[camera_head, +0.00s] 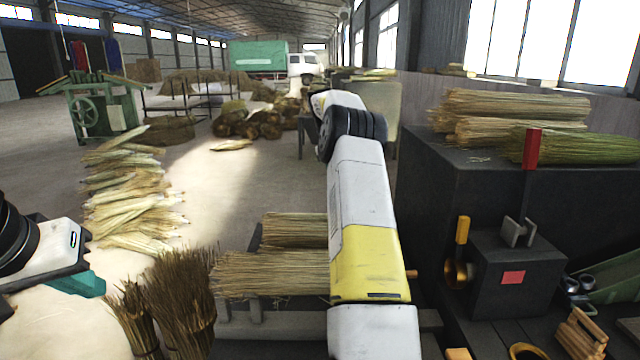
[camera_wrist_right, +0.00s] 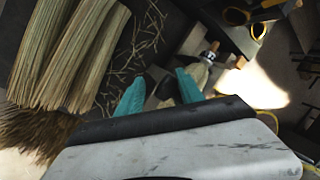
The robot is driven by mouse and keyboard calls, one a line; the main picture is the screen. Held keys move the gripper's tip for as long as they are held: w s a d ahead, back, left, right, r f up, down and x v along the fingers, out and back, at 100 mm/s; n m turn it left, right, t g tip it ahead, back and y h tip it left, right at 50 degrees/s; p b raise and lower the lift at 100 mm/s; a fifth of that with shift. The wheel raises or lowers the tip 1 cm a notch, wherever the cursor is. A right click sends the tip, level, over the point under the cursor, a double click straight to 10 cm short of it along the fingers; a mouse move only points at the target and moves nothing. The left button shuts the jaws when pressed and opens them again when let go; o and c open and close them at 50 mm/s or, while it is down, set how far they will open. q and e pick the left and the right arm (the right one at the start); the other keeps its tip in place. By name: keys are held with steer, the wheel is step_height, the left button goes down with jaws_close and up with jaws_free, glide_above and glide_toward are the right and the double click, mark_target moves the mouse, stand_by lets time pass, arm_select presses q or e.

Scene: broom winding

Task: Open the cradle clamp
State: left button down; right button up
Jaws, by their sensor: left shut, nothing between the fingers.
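I cannot tell for certain which part is the cradle clamp. A dark block (camera_head: 515,278) at the right of the head view carries a grey forked bracket (camera_head: 518,232). A red upright lever (camera_head: 532,148) stands behind it, and a brass ring with a yellow handle (camera_head: 461,232) sits at its left side. My left gripper (camera_head: 80,284) is shut and empty at the left edge, far from these. My right arm crosses the middle of the head view and hides its gripper there. In the right wrist view my right gripper (camera_wrist_right: 160,90) has its teal fingers apart, with dark grey and pale parts behind them.
Straw bundles (camera_head: 520,112) lie on the dark bench top (camera_head: 465,160). More straw (camera_head: 270,272) lies beside my right arm. Brown brush bundles (camera_head: 178,290) stand near my left gripper. A wooden rack (camera_head: 580,332) is at front right. Open floor (camera_head: 240,190) lies beyond.

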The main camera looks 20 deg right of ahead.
steer(key=o, duration=0.3)
steer(key=shift+w+a+f, duration=0.4)
steer(key=shift+w+f, duration=0.1)
steer(key=shift+w, duration=0.15)
steer(key=shift+s+d+r, duration=0.1)
steer(key=shift+s+d+r, duration=0.1)
steer(key=shift+s+d, duration=0.05)
steer(key=shift+d, duration=0.1)
steer(key=s+a+r, duration=0.1)
steer(key=s+a, duration=0.1)
steer(key=s, duration=0.2)
steer(key=s+a+r, duration=0.2)
steer(key=s+a, duration=0.1)
steer(key=s, duration=0.2)
steer(key=s+a+r, duration=0.2)
steer(key=s+a, duration=0.1)
steer(key=s, duration=0.1)
steer(key=shift+s+a, duration=0.2)
steer(key=shift+s, duration=0.15)
